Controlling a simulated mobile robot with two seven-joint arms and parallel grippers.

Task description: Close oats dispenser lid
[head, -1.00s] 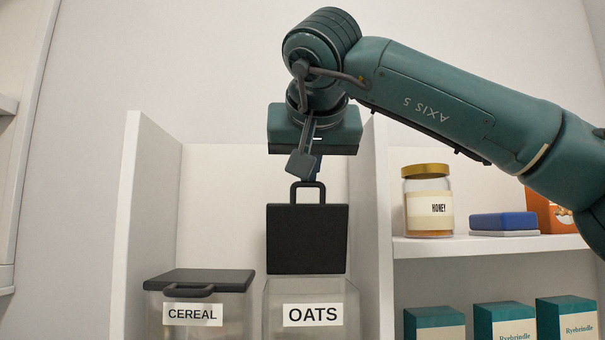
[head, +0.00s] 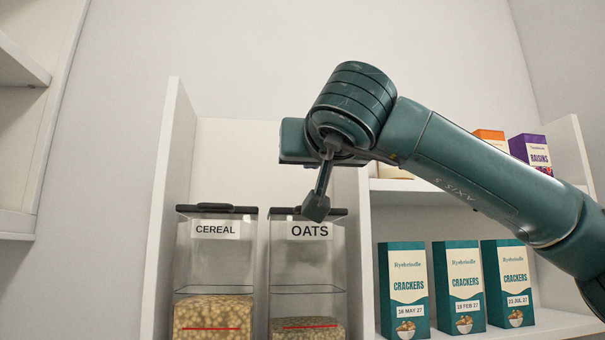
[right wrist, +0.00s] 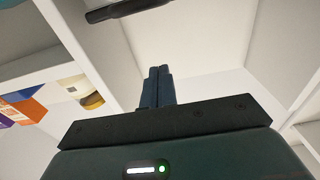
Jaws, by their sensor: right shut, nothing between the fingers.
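The oats dispenser (head: 307,262) is a clear bin labelled OATS, with oats low inside. Its dark lid (head: 282,213) lies flat across the top, level with the lid of the cereal bin beside it; its middle is hidden behind my wrist camera mount. My right gripper (head: 294,143) is above and behind the mount, over the oats bin; its fingers are hidden in the head view. In the right wrist view my right gripper (right wrist: 159,72) has its fingers together and empty. A dark lid edge shows at the top there; I cannot tell which bin's. My left gripper is not in view.
The cereal bin (head: 216,262) stands left of the oats, its lid flat. A white side panel (head: 171,200) is left of it. Cracker boxes (head: 463,288) stand on the right, with a raisins box (head: 530,152) on the shelf above. The honey jar (right wrist: 84,92) shows in the wrist view.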

